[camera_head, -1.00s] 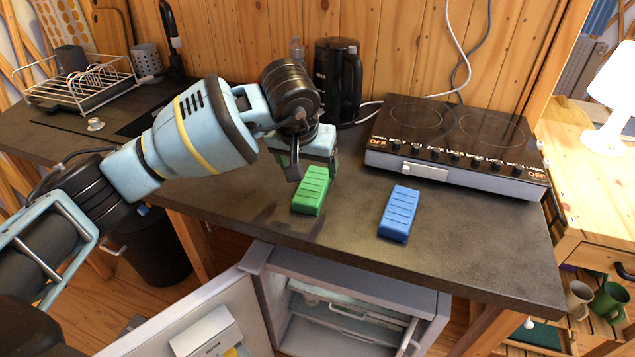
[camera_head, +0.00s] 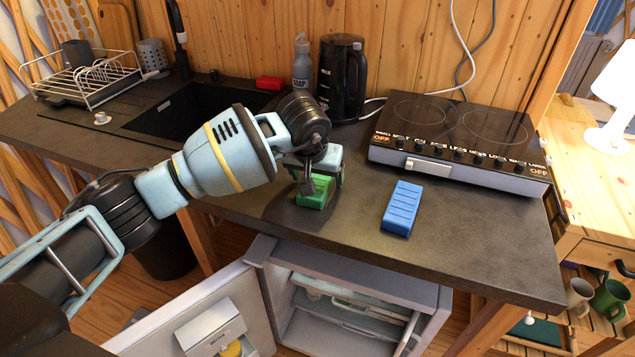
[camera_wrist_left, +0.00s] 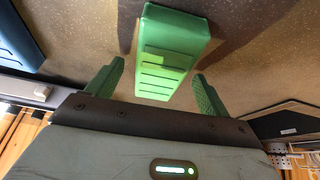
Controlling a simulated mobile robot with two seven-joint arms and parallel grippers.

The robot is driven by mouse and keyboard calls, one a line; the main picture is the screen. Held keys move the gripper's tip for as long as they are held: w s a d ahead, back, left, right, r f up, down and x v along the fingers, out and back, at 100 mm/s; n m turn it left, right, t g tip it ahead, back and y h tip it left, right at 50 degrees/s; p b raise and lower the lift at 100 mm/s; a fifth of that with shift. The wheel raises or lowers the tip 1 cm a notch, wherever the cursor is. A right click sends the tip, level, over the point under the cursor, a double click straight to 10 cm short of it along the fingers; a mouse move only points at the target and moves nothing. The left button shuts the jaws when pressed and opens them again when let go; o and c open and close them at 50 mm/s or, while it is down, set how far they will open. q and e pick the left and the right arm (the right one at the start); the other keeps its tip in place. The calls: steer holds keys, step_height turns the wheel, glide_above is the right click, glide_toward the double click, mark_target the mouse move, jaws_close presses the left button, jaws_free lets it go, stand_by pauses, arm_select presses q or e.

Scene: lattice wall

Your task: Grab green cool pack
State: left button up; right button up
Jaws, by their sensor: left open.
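The green cool pack (camera_head: 314,193) lies on the dark countertop, partly hidden by my left gripper in the head view. My left gripper (camera_head: 309,187) is low over it, pointing down. In the left wrist view the green cool pack (camera_wrist_left: 170,60) lies between the two spread green fingers of the open gripper (camera_wrist_left: 155,88). Gaps show between the pack and both fingers. A blue cool pack (camera_head: 401,208) lies on the counter to the right. My right gripper is not in view.
A cooktop (camera_head: 455,140) stands behind the blue pack, and a black kettle (camera_head: 341,78) with a soap bottle (camera_head: 302,62) stands behind the gripper. A sink (camera_head: 190,110) and dish rack (camera_head: 85,80) are at left. Below, a small fridge (camera_head: 350,255) stands open.

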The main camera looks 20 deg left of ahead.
mark_target(317, 180)
arm_select(q)
steer(key=c, duration=1.2)
steer(key=shift+r, duration=0.1)
steer(key=shift+r, duration=0.45)
step_height(317, 180, up, 3)
steer(key=shift+f+b, duration=0.15)
steer(key=shift+b, duration=0.15)
steer(key=s, duration=0.5)
steer(key=s+d, duration=0.1)
steer(key=s, duration=0.4)
steer(key=s+r, duration=0.1)
steer(key=s, duration=0.5)
steer(key=shift+d+r+b, duration=0.1)
steer(key=shift+d+b, duration=0.2)
steer(key=shift+d, duration=0.05)
